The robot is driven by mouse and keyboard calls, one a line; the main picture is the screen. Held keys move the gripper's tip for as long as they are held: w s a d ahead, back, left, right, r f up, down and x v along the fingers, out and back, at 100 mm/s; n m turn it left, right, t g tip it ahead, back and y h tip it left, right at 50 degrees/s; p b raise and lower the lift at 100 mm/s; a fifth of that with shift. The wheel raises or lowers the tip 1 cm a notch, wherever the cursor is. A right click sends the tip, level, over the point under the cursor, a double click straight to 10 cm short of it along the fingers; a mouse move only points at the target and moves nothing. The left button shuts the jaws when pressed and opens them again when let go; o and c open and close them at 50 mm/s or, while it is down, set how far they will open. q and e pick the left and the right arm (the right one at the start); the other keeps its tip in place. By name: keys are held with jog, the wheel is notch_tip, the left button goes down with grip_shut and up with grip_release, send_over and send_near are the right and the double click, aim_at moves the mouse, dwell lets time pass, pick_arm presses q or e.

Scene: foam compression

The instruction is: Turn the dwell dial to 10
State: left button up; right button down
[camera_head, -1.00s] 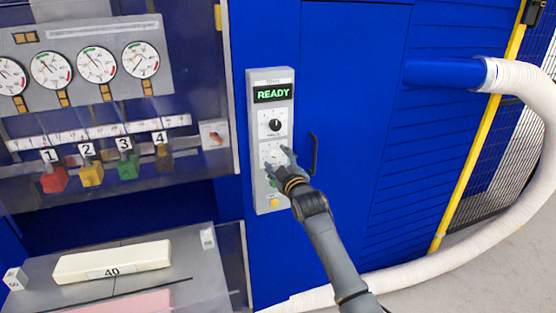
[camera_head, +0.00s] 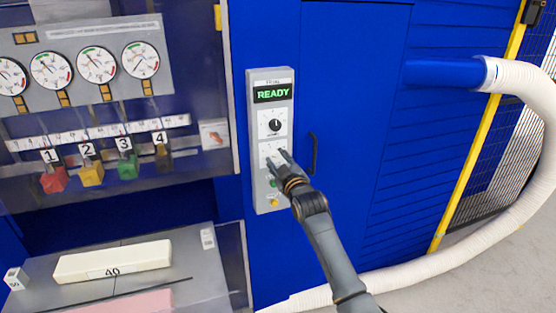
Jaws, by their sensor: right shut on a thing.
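A grey control panel (camera_head: 254,130) is mounted on the blue cabinet, with a green READY display (camera_head: 272,94) at its top. A black dial (camera_head: 275,125) sits on a white scale below the display. A second dial's white scale (camera_head: 266,148) lies lower on the panel, and its knob is hidden by my right gripper (camera_head: 277,159). My right gripper is shut on that lower dial, at the panel face. The dial's setting and labels are too small or covered to read. My left gripper is not in view.
A yellow button (camera_head: 275,202) is low on the panel, and a black door handle (camera_head: 313,153) is just right of it. Gauges (camera_head: 96,64) and coloured numbered knobs (camera_head: 91,174) are at left. A grey table (camera_head: 200,278) holds a white block (camera_head: 112,261).

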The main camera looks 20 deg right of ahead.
jog(key=m, duration=0.4)
jog(key=shift+m+p, duration=0.3)
jog(key=shift+p, duration=0.05)
jog(key=m, duration=0.3)
jog(key=shift+a+m+p, duration=0.1)
jog(key=shift+m+p, duration=0.2)
jog(key=m+p, duration=0.1)
jog(key=m, duration=0.6)
jog(key=m+p, duration=0.1)
jog(key=m, duration=0.4)
jog(key=shift+m, duration=0.3)
jog(key=shift+m+p, duration=0.45)
jog(key=shift+m, duration=1.45)
jog(key=c, duration=1)
grip_release()
